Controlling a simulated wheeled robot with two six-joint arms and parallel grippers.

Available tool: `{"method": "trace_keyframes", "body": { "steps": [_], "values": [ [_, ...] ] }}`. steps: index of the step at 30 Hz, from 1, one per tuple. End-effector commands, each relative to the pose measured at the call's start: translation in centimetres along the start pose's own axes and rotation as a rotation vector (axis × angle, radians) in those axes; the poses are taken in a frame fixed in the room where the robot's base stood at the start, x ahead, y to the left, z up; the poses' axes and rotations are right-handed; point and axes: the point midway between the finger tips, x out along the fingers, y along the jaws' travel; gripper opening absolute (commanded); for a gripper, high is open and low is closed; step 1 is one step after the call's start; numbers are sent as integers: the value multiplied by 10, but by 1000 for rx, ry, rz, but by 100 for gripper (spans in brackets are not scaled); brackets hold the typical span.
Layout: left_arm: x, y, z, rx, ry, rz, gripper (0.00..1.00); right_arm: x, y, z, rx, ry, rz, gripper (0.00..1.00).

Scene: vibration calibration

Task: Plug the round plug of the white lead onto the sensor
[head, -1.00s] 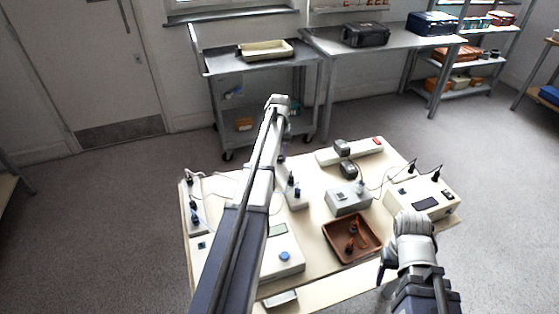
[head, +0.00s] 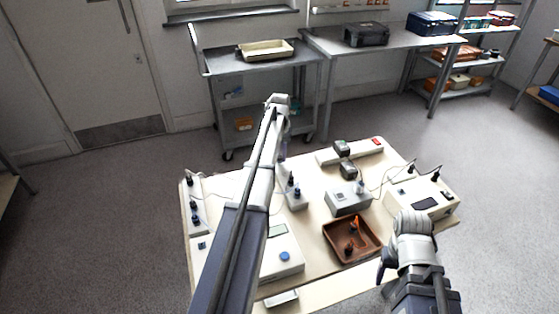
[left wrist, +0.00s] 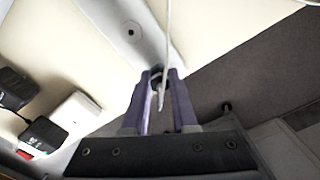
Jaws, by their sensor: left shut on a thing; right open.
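My left gripper (left wrist: 160,82) is shut on the dark round plug (left wrist: 156,70) in the left wrist view. The thin white lead (left wrist: 168,30) runs up past the fingers there, with a pale end lying between them. In the head view my left gripper (head: 283,150) is over the far part of the table, mostly hidden by its own arm. A pale bar with a round dark hole (left wrist: 132,32) lies just beyond the fingertips. I cannot tell which part is the sensor. My right gripper (head: 384,272) is open and empty near the table's front right edge.
A brown tray (head: 337,256) with an orange lead sits at the front right. A power strip (head: 368,148) with dark adapters, a grey box (head: 340,206), a white device (head: 430,205) and a meter box (head: 284,262) crowd the table. Dark plugs stand along the left edge.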

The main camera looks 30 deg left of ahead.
Motion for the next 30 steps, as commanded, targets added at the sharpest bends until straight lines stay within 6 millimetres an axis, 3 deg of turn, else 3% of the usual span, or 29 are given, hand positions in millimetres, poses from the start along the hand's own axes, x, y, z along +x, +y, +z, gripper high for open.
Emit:
{"method": "trace_keyframes", "body": {
  "steps": [21, 30],
  "values": [
    [-34, 0, 0, 0, 0, 0, 0, -34, 3, 2, 0, 0, 0, 64],
    [-35, 0, 0, 0, 0, 0, 0, -35, 3, 2, 0, 0, 0, 64]
  ]
}}
